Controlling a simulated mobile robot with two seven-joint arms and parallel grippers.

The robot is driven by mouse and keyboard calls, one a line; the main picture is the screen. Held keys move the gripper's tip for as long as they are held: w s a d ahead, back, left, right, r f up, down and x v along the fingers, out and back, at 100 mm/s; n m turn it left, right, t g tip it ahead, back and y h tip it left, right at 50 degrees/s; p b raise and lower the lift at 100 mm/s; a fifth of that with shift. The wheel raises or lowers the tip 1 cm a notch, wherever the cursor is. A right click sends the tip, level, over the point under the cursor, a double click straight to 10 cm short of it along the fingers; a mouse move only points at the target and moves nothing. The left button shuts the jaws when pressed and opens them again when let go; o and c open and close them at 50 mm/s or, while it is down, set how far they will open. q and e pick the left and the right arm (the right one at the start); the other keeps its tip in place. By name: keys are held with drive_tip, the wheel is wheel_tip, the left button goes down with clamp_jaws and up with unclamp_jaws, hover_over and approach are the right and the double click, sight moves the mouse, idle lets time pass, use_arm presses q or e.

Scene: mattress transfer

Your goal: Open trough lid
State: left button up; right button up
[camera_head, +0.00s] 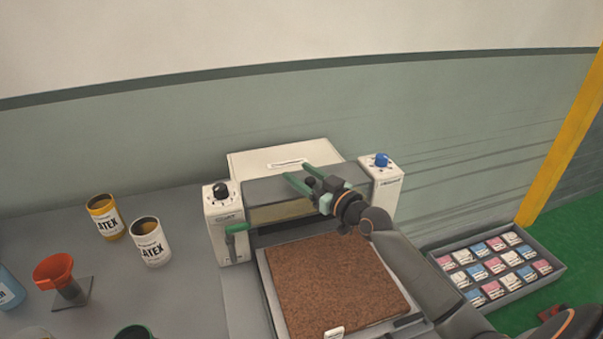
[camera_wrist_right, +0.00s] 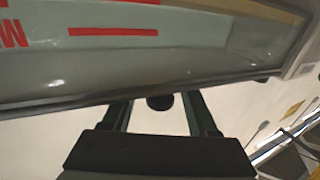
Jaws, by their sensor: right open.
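A machine stands against the wall, with a white-topped box (camera_head: 250,160) at its back bearing a slot-like handle mark (camera_head: 288,164). A grey cover panel (camera_head: 262,188) spans between two white posts in front of it; which part is the trough lid is not clear. My right gripper (camera_head: 295,171) is open and empty over the grey panel, close to the white box's front edge. In the right wrist view, my open fingers (camera_wrist_right: 158,101) are at the edge of a grey panel (camera_wrist_right: 190,55) with red marks; contact cannot be told. My left gripper is not in view.
The posts carry a black knob (camera_head: 220,190) and a blue knob (camera_head: 381,159); a green lever (camera_head: 236,238) is on the left post. A brown mat (camera_head: 335,280) lies in front. Two latex cans (camera_head: 103,215) and a red funnel (camera_head: 55,268) stand left, a tray of packets (camera_head: 551,281) right.

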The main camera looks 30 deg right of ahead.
drive_tip(key=shift+w, duration=0.15)
drive_tip(key=shift+c, duration=0.2)
clamp_jaws()
idle(1.2)
